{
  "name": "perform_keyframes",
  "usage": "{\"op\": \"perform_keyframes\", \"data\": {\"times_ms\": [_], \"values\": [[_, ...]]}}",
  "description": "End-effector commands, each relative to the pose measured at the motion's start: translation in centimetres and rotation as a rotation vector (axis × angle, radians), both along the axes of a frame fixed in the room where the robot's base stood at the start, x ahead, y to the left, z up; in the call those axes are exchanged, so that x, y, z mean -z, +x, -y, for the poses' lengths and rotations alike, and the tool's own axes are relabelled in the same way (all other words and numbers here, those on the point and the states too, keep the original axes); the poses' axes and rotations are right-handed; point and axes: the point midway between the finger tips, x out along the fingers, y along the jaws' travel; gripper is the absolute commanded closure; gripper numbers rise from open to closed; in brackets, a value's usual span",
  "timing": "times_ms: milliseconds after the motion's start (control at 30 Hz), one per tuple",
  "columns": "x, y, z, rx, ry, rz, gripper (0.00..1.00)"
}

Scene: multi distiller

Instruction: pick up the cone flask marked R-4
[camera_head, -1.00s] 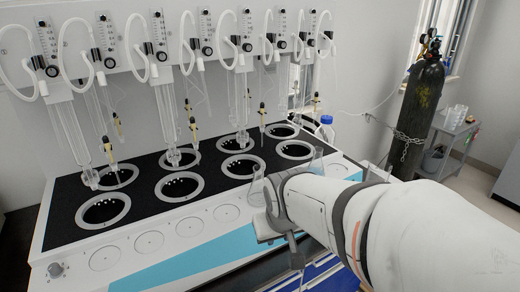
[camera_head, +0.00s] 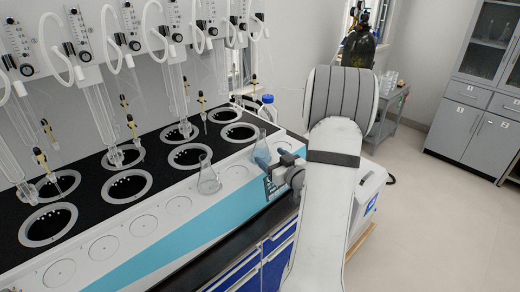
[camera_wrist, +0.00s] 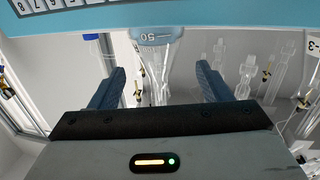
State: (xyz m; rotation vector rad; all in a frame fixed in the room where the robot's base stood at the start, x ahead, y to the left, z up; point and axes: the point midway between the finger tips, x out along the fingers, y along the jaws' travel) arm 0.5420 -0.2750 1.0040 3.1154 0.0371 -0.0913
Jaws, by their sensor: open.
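A clear glass cone flask (camera_head: 262,150) stands on the white front ledge of the distiller (camera_head: 120,242), right beside my gripper (camera_head: 278,165). In the wrist view, which looks upside down, a clear flask (camera_wrist: 155,58) with a "50" mark lies between the two dark fingers of my open gripper (camera_wrist: 158,82), with gaps on both sides. No R-4 label is readable on it. A second clear cone flask (camera_head: 208,178) stands farther left on the ledge, apart from my gripper. Part of my gripper is hidden behind my arm in the head view.
Glass tubes and hoses hang above the black top with ringed wells (camera_head: 125,187). A blue-capped bottle (camera_head: 267,108) stands behind the right end. A dark gas cylinder (camera_head: 362,50) and a grey side table (camera_head: 390,110) are at the back. The floor at right is clear.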

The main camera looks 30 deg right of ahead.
Motion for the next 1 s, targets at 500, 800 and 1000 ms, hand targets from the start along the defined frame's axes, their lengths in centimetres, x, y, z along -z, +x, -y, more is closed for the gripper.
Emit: {"op": "perform_keyframes", "data": {"times_ms": [500, 800, 1000], "values": [[-0.3, 3.6, 0.3, -0.026, 0.028, 0.058, 0.29], [-0.1, 7.1, 0.2, -0.023, 0.028, 0.058, 0.29], [0.0, 7.1, 0.2, -0.022, 0.027, 0.058, 0.29]]}}
